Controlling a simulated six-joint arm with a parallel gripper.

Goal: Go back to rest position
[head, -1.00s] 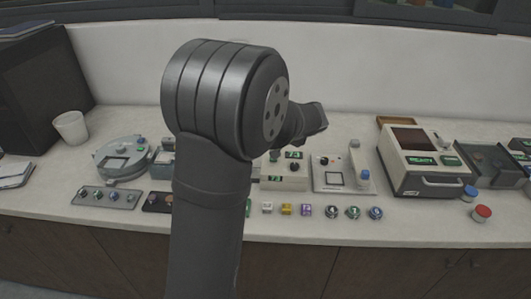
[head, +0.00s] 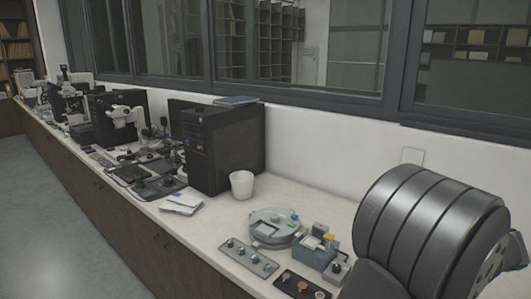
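The gripper itself is not in view. Only a large dark ribbed joint of my own arm shows at the lower right of the head view, and it hides the bench behind it. No held object is visible. A grey round device (head: 273,227) sits on the bench left of my arm. A boxy blue-grey device (head: 316,251) stands beside it, partly close to my arm.
A grey tray with several small round pieces (head: 248,257) and a dark tray (head: 301,286) lie near the front edge. A white cup (head: 241,185) stands by a black computer tower (head: 222,146). Microscopes (head: 122,117) line the bench further left. The floor (head: 70,240) is clear.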

